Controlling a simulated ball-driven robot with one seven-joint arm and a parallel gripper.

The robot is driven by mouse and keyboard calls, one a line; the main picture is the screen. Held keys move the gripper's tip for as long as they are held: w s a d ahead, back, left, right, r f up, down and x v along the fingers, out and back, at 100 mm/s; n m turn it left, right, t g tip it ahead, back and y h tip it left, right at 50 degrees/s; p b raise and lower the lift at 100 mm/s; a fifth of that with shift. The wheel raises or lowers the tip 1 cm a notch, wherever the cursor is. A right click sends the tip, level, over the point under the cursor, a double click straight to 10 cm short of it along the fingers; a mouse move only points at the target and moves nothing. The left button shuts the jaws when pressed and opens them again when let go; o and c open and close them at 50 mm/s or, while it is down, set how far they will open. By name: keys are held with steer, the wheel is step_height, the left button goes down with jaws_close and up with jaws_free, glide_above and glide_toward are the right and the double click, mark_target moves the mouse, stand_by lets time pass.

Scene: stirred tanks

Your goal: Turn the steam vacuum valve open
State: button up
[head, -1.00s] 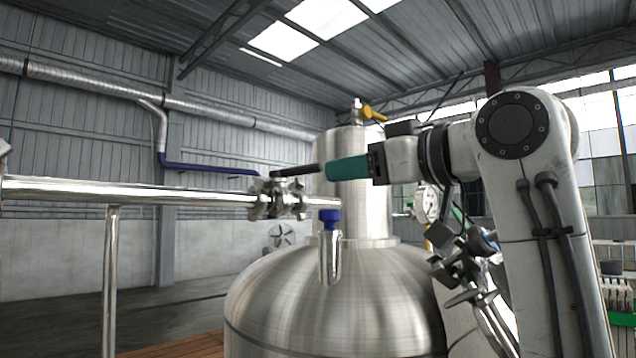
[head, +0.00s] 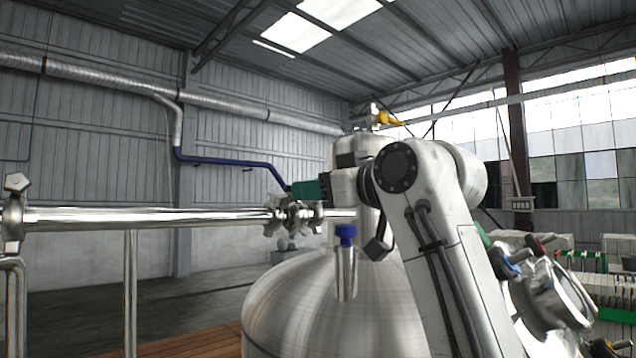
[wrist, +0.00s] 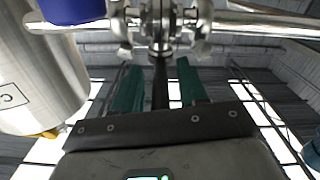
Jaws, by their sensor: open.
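The valve with a metal clamp body (head: 290,216) sits on the horizontal steel pipe, left of the tank dome; I take it as the steam vacuum valve. Its black lever handle shows in the wrist view (wrist: 160,88), running from the clamps down between my fingers. My gripper (head: 300,190) is at the valve, just above its body, with teal fingers. In the wrist view my gripper (wrist: 158,78) is open, with one finger on each side of the handle and gaps visible. In the head view the gripper hides the lever.
The steel tank (head: 330,305) stands below my arm. A blue-capped port (head: 346,235) rises from its dome, close to the valve. A yellow-handled valve (head: 388,118) tops the column behind. The steel pipe (head: 150,217) extends left on a vertical post.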

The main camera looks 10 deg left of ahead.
jaws_close()
stand_by(0.3)
stand_by(0.4)
